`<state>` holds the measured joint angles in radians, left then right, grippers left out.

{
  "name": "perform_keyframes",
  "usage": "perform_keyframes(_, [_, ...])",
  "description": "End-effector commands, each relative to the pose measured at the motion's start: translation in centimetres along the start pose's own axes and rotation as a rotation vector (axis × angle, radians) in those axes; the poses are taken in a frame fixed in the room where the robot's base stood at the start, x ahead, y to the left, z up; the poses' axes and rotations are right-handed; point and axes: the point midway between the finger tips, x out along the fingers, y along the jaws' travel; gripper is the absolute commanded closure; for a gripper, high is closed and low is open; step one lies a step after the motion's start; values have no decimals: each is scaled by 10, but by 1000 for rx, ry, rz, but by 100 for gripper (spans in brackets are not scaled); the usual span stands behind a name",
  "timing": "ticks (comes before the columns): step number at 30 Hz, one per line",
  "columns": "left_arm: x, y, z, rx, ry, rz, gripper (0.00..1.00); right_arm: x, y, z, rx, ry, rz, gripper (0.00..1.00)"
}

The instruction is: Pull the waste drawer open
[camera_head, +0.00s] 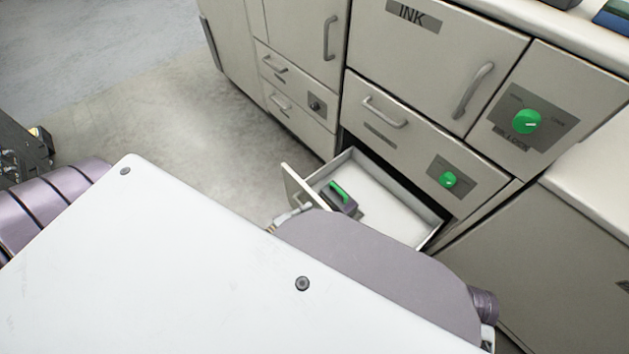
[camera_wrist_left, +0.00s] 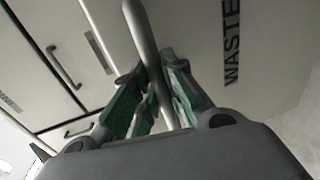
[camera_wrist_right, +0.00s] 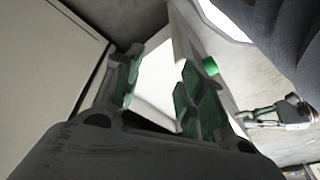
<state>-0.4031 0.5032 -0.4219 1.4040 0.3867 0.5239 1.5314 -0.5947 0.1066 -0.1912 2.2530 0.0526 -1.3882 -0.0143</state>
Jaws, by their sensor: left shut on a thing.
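The waste drawer (camera_head: 388,209) is the lowest drawer of the cabinet and stands pulled out, its pale inside showing in the head view. In the left wrist view its front (camera_wrist_left: 200,28) carries the word WASTE and a grey bar handle (camera_wrist_left: 141,35). My left gripper (camera_wrist_left: 153,82) is shut on that handle, with its green pads on both sides of the bar. In the head view only a bit of this gripper (camera_head: 289,217) shows at the drawer front; my arm hides the rest. My right gripper (camera_wrist_right: 158,72) is open and empty in the right wrist view.
Above are a closed drawer with a green knob (camera_head: 448,180) and the INK door (camera_head: 440,58). A lower cabinet (camera_head: 560,255) stands at right. Floor (camera_head: 150,120) is clear at left.

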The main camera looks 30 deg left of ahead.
Motion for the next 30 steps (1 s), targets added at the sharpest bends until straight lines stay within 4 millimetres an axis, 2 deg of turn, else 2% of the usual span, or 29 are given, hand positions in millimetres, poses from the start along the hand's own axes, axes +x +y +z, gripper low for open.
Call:
perform_keyframes(6, [-13, -3, -1, 1, 1, -2, 100, 5, 1, 2, 1, -11, 3, 60])
perform_keyframes(17, [-14, -4, -1, 0, 1, -2, 100, 6, 2, 2, 2, -10, 4, 60])
perform_keyframes(18, [-14, -4, -1, 0, 1, -2, 84, 6, 2, 2, 2, -10, 4, 60])
perform_keyframes(23, [-13, -4, -1, 0, 1, -1, 65, 6, 2, 2, 2, -10, 4, 60])
perform_keyframes(30, [-13, -3, 0, 0, 0, 0, 65, 6, 2, 2, 1, -11, 4, 60])
